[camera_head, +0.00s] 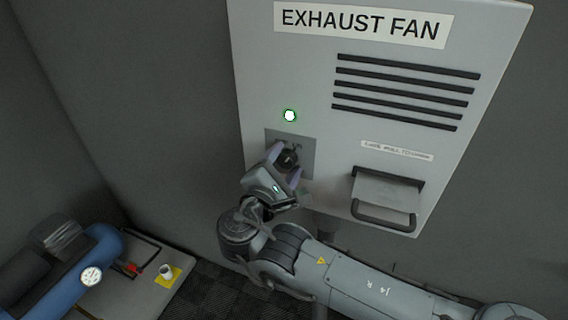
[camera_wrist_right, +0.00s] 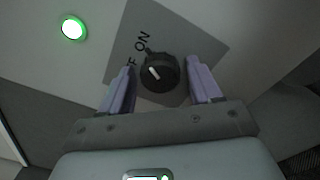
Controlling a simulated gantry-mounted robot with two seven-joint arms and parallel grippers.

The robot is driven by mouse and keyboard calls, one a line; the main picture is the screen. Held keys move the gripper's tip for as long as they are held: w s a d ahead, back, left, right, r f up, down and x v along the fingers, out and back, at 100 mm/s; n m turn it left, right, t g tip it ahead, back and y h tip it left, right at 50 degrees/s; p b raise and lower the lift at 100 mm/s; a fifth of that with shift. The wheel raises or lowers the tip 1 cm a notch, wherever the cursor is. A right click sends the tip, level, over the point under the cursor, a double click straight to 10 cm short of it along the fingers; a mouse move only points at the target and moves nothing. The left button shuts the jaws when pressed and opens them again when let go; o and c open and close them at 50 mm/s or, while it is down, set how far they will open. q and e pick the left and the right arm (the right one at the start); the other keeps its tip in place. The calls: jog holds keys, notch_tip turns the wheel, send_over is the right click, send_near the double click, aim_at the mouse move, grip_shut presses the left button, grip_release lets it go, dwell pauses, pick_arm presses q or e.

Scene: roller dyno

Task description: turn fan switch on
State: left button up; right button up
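The fan switch is a round black knob (camera_head: 288,158) on a grey plate (camera_head: 308,146) at the lower left of the exhaust fan panel. In the right wrist view the knob (camera_wrist_right: 163,74) has a white pointer mark, tilted toward the upper left, near the ON and partly hidden OFF lettering. My right gripper (camera_head: 284,164) is at the switch. Its two pale purple fingers stand on either side of the knob, with a visible gap to each side in the wrist view. A lamp (camera_head: 290,115) above the plate glows white with a green rim. My left gripper is out of view.
The grey fan panel (camera_head: 330,120) carries an EXHAUST FAN label (camera_head: 362,24), dark vent slots (camera_head: 405,92) and a handled box (camera_head: 387,198) right of my arm.

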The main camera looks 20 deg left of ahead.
jog(key=shift+o, duration=0.3)
jog(key=s, duration=1)
jog(key=shift+s+p, duration=0.4)
